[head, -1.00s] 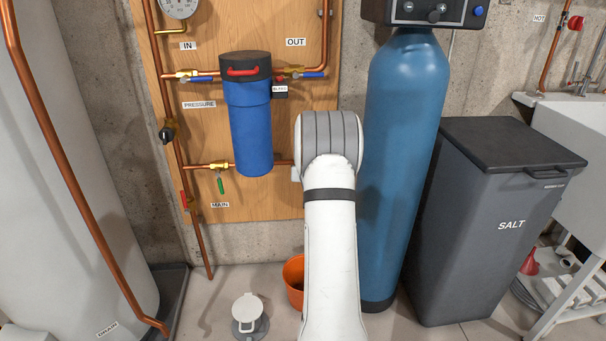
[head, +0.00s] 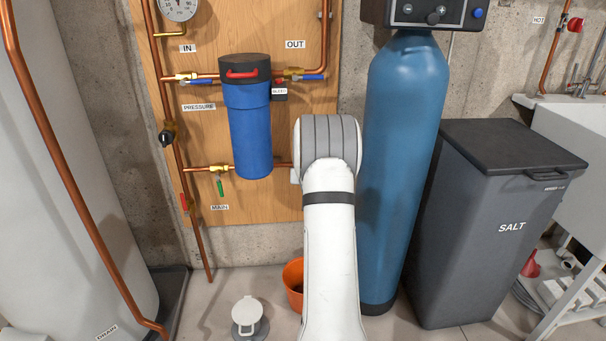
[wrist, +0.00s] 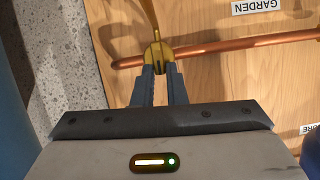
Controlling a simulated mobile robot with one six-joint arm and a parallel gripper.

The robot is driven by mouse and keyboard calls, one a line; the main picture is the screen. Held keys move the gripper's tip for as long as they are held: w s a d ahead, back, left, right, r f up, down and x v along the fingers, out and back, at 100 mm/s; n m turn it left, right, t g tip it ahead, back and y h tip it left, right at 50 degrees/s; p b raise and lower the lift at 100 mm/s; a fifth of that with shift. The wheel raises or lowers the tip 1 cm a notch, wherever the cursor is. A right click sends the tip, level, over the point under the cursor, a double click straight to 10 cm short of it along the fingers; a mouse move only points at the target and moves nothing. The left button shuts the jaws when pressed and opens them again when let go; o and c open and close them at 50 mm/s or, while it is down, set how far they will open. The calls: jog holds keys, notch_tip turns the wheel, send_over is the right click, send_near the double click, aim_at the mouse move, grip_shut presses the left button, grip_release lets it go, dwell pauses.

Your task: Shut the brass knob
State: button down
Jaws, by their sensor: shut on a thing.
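The brass knob (wrist: 157,51) shows in the wrist view, at a copper pipe on the wooden board. My gripper (wrist: 158,70) has its two narrow fingers at the knob, one on each side, and is shut on it. The fingertips partly cover the knob, so how far it is turned cannot be told. In the head view I cannot make out the knob or my gripper.
The copper pipe (wrist: 215,50) runs across the board by a GARDEN label (wrist: 257,6), upside down in the wrist view. In the head view a blue filter housing (head: 250,130) is left of my arm and a tall blue tank (head: 402,150) is close on its right.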

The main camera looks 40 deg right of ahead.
jog(key=shift+w+r, duration=0.1)
jog(key=shift+w, duration=0.05)
jog(key=shift+r+p, duration=0.1)
jog(key=shift+p, duration=0.4)
jog(key=shift+d+r+m+y+p, duration=0.15)
jog(key=shift+m+y+p, duration=0.3)
jog(key=shift+p, duration=0.3)
jog(key=shift+s+d+f+m+t+y+p, duration=0.2)
jog(key=shift+f+m+t+y+p, duration=0.3)
jog(key=shift+m+t+p, duration=1)
jog(key=shift+s+d+f+m+t+y+p, duration=0.1)
jog(key=shift+d+f+m+t+y+p, duration=0.4)
jog(key=shift+m, duration=1.9)
jog(key=shift+s+d+f+m+t+y+p, duration=0.15)
jog(key=shift+f+m+t+y+p, duration=0.3)
jog(key=shift+m+t+p, duration=1.05)
jog(key=shift+r+m+g+b, duration=0.1)
jog(key=shift+m+g+b, duration=0.35)
jog(key=shift+m, duration=0.1)
